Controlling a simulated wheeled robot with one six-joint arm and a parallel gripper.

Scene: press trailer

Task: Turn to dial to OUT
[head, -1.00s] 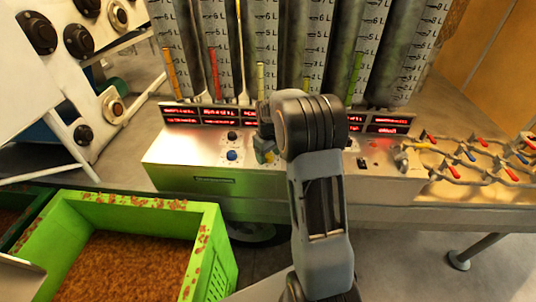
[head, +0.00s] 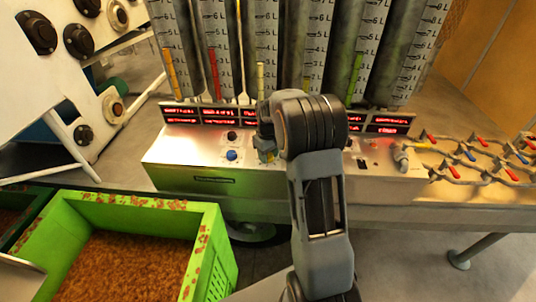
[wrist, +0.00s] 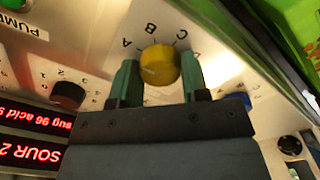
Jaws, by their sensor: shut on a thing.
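A round yellow dial (wrist: 160,65) sits on the metal panel, with the letters A, B and C printed around it in the wrist view. A small pale mark shows on its face, toward the lower left. My gripper (wrist: 157,82) is shut on the dial, with one green finger on each side of it. In the head view my gripper (head: 266,150) is at the front panel, mostly hidden by my own arm. I cannot read the word OUT in either view.
Red displays (head: 218,112) and graduated cylinders (head: 265,50) stand behind. A green crate (head: 211,258) is at lower left. Coloured-handled valves (head: 465,156) are at right.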

